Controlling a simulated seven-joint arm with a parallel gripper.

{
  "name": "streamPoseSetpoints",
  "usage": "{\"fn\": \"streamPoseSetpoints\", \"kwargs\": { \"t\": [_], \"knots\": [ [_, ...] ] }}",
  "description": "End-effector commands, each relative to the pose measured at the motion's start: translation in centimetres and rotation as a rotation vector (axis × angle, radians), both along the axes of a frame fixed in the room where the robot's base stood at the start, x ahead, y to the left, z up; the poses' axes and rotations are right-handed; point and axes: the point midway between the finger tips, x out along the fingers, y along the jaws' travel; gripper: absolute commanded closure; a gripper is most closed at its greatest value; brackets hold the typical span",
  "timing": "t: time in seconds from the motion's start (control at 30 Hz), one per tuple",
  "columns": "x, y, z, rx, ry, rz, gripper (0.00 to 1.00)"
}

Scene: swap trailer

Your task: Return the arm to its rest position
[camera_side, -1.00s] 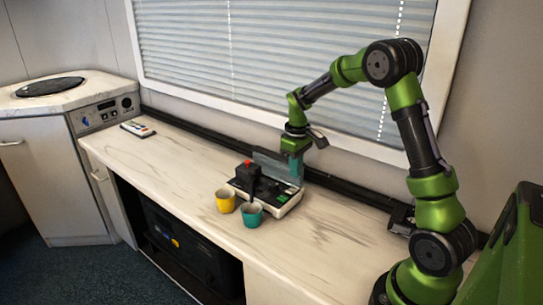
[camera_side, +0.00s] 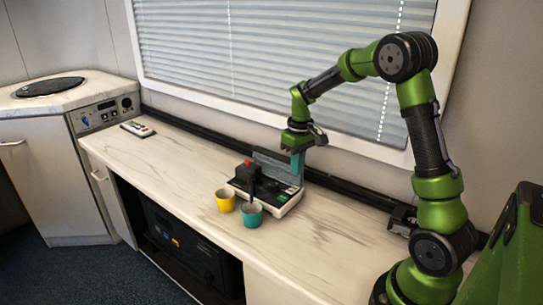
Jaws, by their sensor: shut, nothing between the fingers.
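My gripper (camera_side: 297,165) is shut and empty. It points down and hangs above the right rear part of a small machine with a raised grey lid (camera_side: 276,165). The machine's base (camera_side: 283,206) is light-coloured with a black top and a small green display. A red knob stands on a dark block at its left. My gripper looks apart from the machine, but the exact gap is hard to judge from this view. My arm is bent, with its elbow high at the right.
A yellow cup (camera_side: 225,202) and a teal cup (camera_side: 251,215) stand in front of the machine. A remote-like device (camera_side: 138,129) lies at the counter's far left. The window blind (camera_side: 270,60) is behind my arm. The counter's right part (camera_side: 335,245) is clear.

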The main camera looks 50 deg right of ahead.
Motion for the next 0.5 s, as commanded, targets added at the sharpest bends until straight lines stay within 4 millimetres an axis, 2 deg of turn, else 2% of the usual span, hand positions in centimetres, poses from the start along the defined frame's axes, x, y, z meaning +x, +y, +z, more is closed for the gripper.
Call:
{"fn": "streamPoseSetpoints", "kwargs": {
  "t": [0.27,0.5],
  "knots": [
    [-4.1,7.3,5.5,0.046,-0.172,-0.182,1.0],
    [-9.9,14.2,9.6,0.127,-0.365,-0.262,1.0]
  ]
}}
